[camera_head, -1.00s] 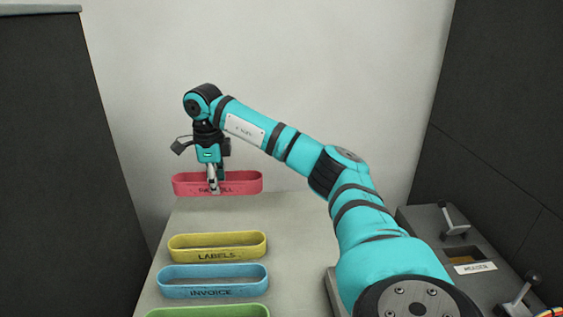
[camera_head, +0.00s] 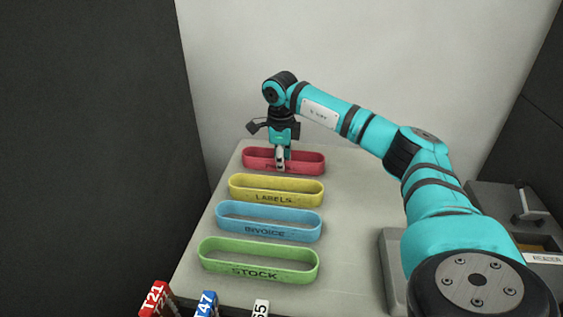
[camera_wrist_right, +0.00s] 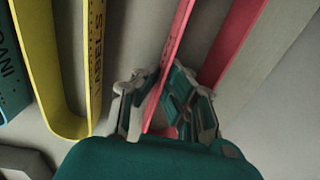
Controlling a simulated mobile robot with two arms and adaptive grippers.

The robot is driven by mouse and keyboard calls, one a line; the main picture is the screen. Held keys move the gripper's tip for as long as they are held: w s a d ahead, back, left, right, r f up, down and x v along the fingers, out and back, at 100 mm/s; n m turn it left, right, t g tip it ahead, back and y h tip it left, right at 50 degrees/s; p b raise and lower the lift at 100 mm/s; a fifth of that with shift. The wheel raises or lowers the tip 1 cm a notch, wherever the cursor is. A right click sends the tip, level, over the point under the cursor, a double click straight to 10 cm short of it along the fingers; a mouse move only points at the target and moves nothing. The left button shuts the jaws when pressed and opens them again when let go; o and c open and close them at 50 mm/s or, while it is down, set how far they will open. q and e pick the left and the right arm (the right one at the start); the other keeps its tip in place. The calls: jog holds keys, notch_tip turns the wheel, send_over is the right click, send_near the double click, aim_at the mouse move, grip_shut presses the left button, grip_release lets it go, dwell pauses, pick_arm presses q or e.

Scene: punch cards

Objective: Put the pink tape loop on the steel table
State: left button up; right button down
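The pink tape loop (camera_head: 312,162) is at the far end of the steel table (camera_head: 350,215), behind the yellow loop. My right gripper (camera_head: 281,165) points down at its near wall and hides part of its lettering. In the right wrist view, the fingers (camera_wrist_right: 157,98) close on one wall of the pink loop (camera_wrist_right: 176,40), one on each side. The loop looks level and at or just above the tabletop; I cannot tell whether it touches. My left gripper is not in view.
The card reader (camera_head: 540,258) is at the right. Tagged red (camera_head: 156,298) and blue (camera_head: 207,304) items show at the front. A dark wall (camera_head: 95,150) rises at left.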

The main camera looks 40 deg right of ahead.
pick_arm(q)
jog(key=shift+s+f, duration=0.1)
pick_arm(e)
jog(key=shift+f, duration=0.1)
jog(key=c, duration=1.5)
grip_release()
